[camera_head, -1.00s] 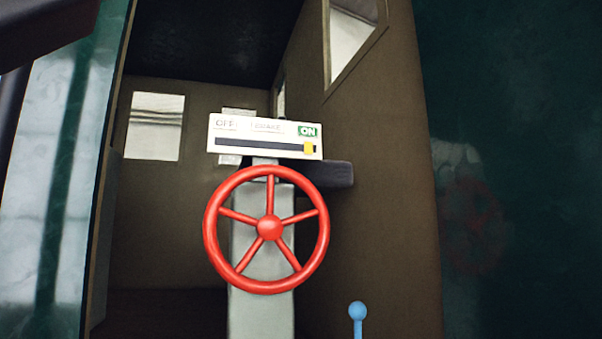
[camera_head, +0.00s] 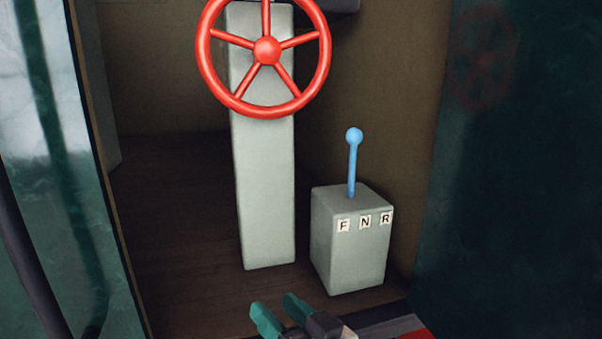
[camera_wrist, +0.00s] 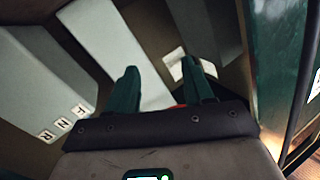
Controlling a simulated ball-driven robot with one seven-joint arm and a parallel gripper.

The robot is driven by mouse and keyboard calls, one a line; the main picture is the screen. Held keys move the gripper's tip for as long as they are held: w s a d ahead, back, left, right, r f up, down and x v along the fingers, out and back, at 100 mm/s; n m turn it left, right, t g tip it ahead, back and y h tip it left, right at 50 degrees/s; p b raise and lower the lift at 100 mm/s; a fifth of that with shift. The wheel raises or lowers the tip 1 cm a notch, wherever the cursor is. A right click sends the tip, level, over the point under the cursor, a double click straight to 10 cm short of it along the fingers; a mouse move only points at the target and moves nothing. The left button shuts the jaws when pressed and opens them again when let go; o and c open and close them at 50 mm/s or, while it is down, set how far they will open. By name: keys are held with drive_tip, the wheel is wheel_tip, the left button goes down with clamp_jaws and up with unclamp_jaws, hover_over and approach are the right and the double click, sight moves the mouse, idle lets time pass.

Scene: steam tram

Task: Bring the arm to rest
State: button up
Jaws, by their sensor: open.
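My gripper (camera_head: 280,313) shows at the bottom of the head view, with two teal fingers apart and nothing between them. In the wrist view my gripper (camera_wrist: 160,85) is also open and empty. It is in front of the grey lever box (camera_head: 348,250) and low in the doorway, touching nothing that I can see. My arm behind it is mostly out of the head view.
A red handwheel (camera_head: 267,50) is on a grey post (camera_head: 265,190). A blue lever (camera_head: 353,165) stands nearly upright on the box marked F, N, R. Dark green walls (camera_head: 520,200) flank the doorway. The brown floor (camera_head: 180,240) left of the post is clear.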

drive_tip(key=s+d+f+m+g+h, duration=0.1)
drive_tip(key=s+d+f+h, duration=0.15)
drive_tip(key=d+f, duration=0.4)
drive_tip(key=s+d+f+g+h, duration=0.1)
drive_tip(key=d+f+g+h, duration=0.15)
drive_tip(key=d+f, duration=0.4)
drive_tip(key=s+d+f+m+g+h, duration=0.2)
drive_tip(key=s+d+f+g+h, duration=0.3)
drive_tip(key=s+d+f, duration=0.75)
drive_tip(key=s+d+f+m+g, duration=0.1)
drive_tip(key=s+d+f+g, duration=0.1)
drive_tip(key=s, duration=0.5)
drive_tip(key=s+d+f+g+h, duration=0.1)
drive_tip(key=s+d+f+g, duration=0.1)
drive_tip(key=s+f, duration=0.2)
drive_tip(key=s, duration=0.3)
drive_tip(key=shift+s+d+f+m+h, duration=0.25)
drive_tip(key=shift+d+f+m+h, duration=0.05)
drive_tip(key=shift+d+m, duration=0.1)
drive_tip(key=shift+c, duration=0.9)
